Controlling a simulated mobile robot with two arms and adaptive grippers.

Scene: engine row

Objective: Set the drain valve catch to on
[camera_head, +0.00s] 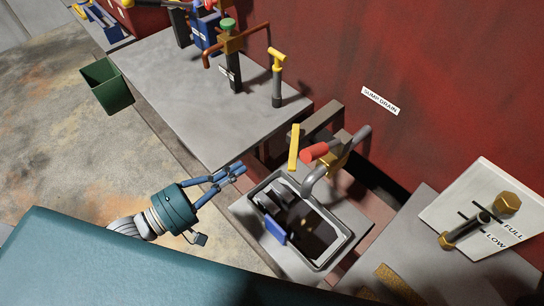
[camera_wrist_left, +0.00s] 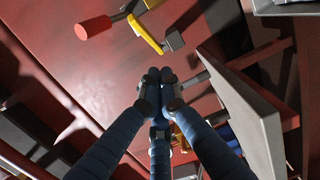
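The drain valve (camera_head: 333,166) has a brass body, a grey curved spout and a red cylindrical handle (camera_head: 315,152); it stands above a basin below the SUMP DRAIN label (camera_head: 381,100). A yellow lever (camera_head: 294,147), possibly the catch, stands beside the red handle. In the left wrist view the red handle (camera_wrist_left: 93,27) and the yellow lever (camera_wrist_left: 146,34) with a grey block at its end show ahead of the fingers. My left gripper (camera_head: 239,169) is left of the lever and apart from it, its fingertips together and empty; it also shows in the left wrist view (camera_wrist_left: 158,76). My right gripper is out of view.
A grey bench (camera_head: 180,90) carries a pipe valve (camera_head: 232,45) and a yellow-topped post (camera_head: 277,75). A FULL/LOW panel (camera_head: 470,190) stands at right. A green bin (camera_head: 107,87) hangs at the bench's left edge.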

